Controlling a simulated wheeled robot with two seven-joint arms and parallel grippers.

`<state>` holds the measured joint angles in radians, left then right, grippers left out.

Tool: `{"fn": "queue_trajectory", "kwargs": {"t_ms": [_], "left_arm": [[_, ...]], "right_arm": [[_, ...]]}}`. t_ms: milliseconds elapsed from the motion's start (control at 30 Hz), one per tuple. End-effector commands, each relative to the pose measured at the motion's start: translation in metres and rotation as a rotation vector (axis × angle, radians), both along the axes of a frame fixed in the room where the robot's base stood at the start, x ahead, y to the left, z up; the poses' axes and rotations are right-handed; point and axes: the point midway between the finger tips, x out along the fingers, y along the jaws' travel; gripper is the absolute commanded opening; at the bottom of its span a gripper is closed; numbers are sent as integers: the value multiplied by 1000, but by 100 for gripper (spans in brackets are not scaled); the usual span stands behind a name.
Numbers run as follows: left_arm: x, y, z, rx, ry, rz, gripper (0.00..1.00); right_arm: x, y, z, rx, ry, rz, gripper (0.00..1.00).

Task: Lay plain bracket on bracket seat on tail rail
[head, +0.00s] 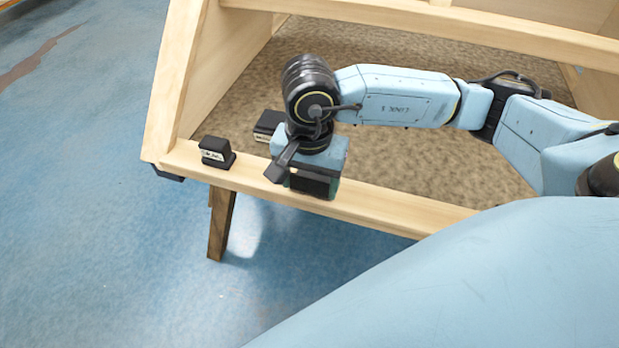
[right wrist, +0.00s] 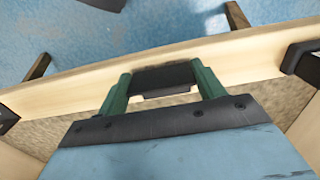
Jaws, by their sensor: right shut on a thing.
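My right gripper (head: 308,178) is over the near light-wood rail (head: 385,208), which I take to be the tail rail. In the right wrist view its green fingers (right wrist: 163,88) are shut on a black block-like piece, the plain bracket (right wrist: 165,77). The rail passes behind the bracket there; whether they touch I cannot tell. A black labelled bracket-shaped piece (head: 217,152) stands on the rail to the left of the gripper. The bracket seat is not clearly seen; the gripper may cover it. My left gripper is not in view.
Another black labelled piece (head: 268,124) is just behind the gripper, partly hidden. A brown textured panel (head: 400,160) fills the frame's inside. A wooden leg (head: 220,225) stands below the rail.

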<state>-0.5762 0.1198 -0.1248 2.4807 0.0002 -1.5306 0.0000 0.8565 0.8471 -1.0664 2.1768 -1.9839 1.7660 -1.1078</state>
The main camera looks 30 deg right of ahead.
Motion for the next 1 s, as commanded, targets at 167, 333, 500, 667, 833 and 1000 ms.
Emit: {"fn": "queue_trajectory", "kwargs": {"t_ms": [167,333,500,667,833,1000], "left_arm": [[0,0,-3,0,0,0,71],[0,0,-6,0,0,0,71],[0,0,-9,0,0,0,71],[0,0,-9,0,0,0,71],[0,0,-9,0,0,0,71],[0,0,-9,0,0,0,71]], "right_arm": [[0,0,-1,0,-1,0,38],[0,0,-3,0,-1,0,38],[0,0,-4,1,-1,0,38],[0,0,-4,1,-1,0,38],[0,0,-4,1,-1,0,38],[0,0,-4,1,-1,0,81]]}}
